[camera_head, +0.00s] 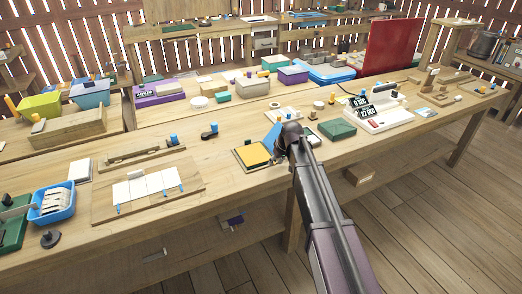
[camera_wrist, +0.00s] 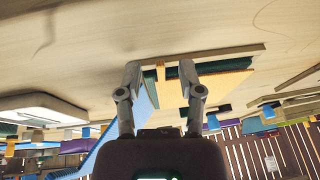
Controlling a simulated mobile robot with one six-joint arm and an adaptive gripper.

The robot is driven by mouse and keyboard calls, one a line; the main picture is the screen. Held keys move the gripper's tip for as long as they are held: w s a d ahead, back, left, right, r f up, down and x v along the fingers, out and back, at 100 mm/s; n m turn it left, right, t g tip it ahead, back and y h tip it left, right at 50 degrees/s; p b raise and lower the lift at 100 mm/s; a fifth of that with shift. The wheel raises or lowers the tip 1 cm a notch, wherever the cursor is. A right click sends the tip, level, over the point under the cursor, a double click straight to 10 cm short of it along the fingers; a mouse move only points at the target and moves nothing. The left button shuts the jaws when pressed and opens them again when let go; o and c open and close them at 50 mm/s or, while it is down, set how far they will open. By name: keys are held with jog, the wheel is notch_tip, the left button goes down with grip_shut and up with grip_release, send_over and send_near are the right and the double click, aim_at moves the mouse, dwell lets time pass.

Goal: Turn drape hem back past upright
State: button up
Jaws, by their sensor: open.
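My gripper (camera_head: 290,137) is over the workbench, beside a small board with a yellow panel (camera_head: 253,155). In the wrist view my gripper (camera_wrist: 159,72) is open, with its two fingers apart. A blue sheet (camera_head: 271,138) stands tilted just left of the gripper; in the wrist view the blue sheet (camera_wrist: 138,112) runs past the left finger. The yellow panel (camera_wrist: 222,86) and a dark green strip (camera_wrist: 205,67) lie beyond the fingertips, on a wooden base. I cannot tell which piece is the drape hem, or whether a finger touches it.
A green box (camera_head: 337,129) and a white device with displays (camera_head: 378,118) stand to the right. A wooden board with white panels (camera_head: 150,186) lies to the left. A red upright panel (camera_head: 392,46) stands behind. Bare bench top lies left of the yellow panel.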

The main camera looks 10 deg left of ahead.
jog(key=shift+f+b, duration=0.5)
jog(key=shift+f, duration=0.05)
dwell(0.8)
dwell(0.8)
grip_shut()
jog(key=shift+r, duration=0.2)
jog(key=shift+a+r+t+h+p, duration=0.15)
jog(key=shift+r+t+h+p, duration=0.35)
jog(key=shift+r+h+p, duration=0.4)
jog(key=shift+s, duration=0.1)
